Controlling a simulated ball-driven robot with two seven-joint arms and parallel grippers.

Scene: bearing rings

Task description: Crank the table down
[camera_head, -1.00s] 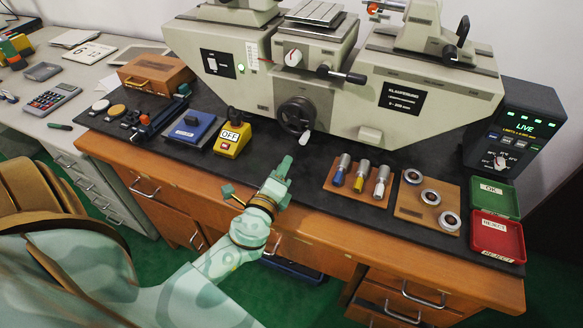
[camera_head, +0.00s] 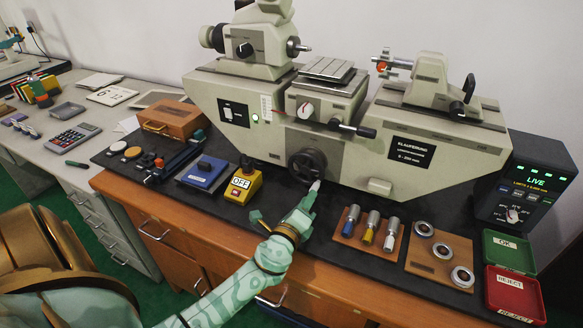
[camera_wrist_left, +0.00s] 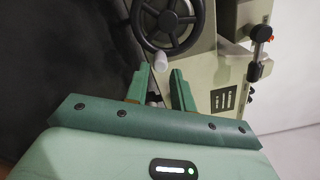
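The measuring machine (camera_head: 260,140) stands on the bench with its small ribbed table (camera_head: 327,69) on top at the middle. Below it is the black crank handwheel (camera_head: 307,164), with a pale handle (camera_head: 315,186) at its lower rim. In the left wrist view the handwheel (camera_wrist_left: 168,22) is at the top, with the pale handle (camera_wrist_left: 160,61) below its hub. My left gripper (camera_head: 309,195) is just in front of the handle. In the wrist view its fingers (camera_wrist_left: 159,74) are apart, with the handle at the gap between their tips. No grip on it shows. My right gripper is out of view.
A yellow OFF switch box (camera_head: 243,183) and a blue block (camera_head: 202,173) sit left of the handwheel. Several plug gauges (camera_head: 372,227) and rings (camera_head: 442,251) lie to the right on wooden boards. Green and red trays (camera_head: 513,292) are at the far right.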

